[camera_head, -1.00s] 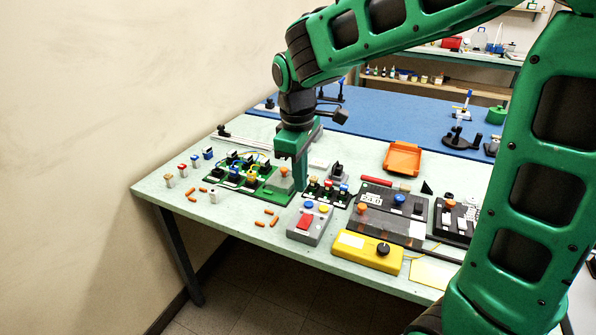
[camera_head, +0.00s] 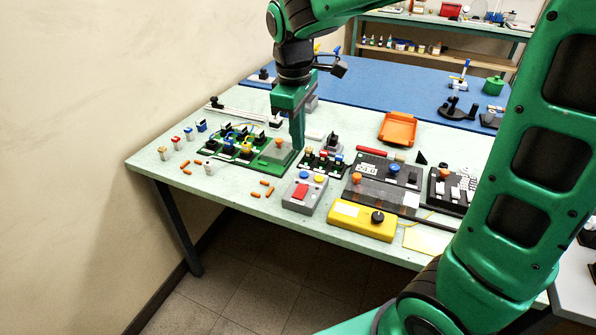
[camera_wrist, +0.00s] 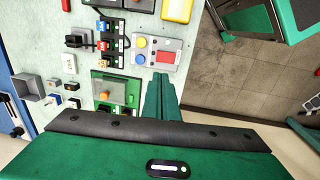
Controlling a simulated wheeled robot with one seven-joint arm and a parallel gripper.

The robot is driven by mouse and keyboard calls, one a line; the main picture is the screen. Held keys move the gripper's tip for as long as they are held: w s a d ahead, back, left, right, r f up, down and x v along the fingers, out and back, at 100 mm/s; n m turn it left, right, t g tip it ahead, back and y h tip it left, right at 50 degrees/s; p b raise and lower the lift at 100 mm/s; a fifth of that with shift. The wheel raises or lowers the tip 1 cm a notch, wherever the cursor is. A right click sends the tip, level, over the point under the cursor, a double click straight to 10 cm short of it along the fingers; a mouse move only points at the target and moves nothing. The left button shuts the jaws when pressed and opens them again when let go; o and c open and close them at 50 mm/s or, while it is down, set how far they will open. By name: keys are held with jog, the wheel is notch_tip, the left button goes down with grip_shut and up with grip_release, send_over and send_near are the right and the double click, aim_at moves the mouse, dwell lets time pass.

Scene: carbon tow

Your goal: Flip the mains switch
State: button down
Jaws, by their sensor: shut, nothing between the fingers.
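A grey box (camera_head: 304,192) stands near the table's front edge, with a red rocker-like block (camera_head: 299,190) and blue and yellow round buttons on top. The box also shows in the wrist view (camera_wrist: 145,67), with its red block (camera_wrist: 166,57). No label is readable, so I cannot tell for sure that this is the mains switch. My gripper (camera_head: 297,149) is shut and empty, fingers pointing down, behind and slightly left of the box in the head view. Its fingers (camera_wrist: 160,90) appear beside the box in the wrist view; no contact is visible.
A green board (camera_head: 277,152) with an orange knob is close to my fingers. A small board with coloured posts (camera_head: 323,160), a yellow box with a black knob (camera_head: 362,221) and a dark instrument (camera_head: 382,183) crowd the right. Orange pieces (camera_head: 262,186) lie in front.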

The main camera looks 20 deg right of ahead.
aim_at(301, 187)
jog(key=shift+f, duration=0.15)
jog(key=f, duration=0.4)
jog(key=d+f, duration=0.1)
jog(key=f, duration=0.4)
jog(key=w+f, duration=0.1)
jog(key=f, duration=0.3)
jog(key=shift+w+d+f, duration=0.1)
jog(key=shift+d+f, duration=0.05)
jog(key=shift+f, duration=0.2)
jog(key=shift+a, duration=0.2)
jog(key=shift+w+d+f, duration=0.1)
jog(key=shift+d+f, duration=0.05)
jog(key=shift+d, duration=0.05)
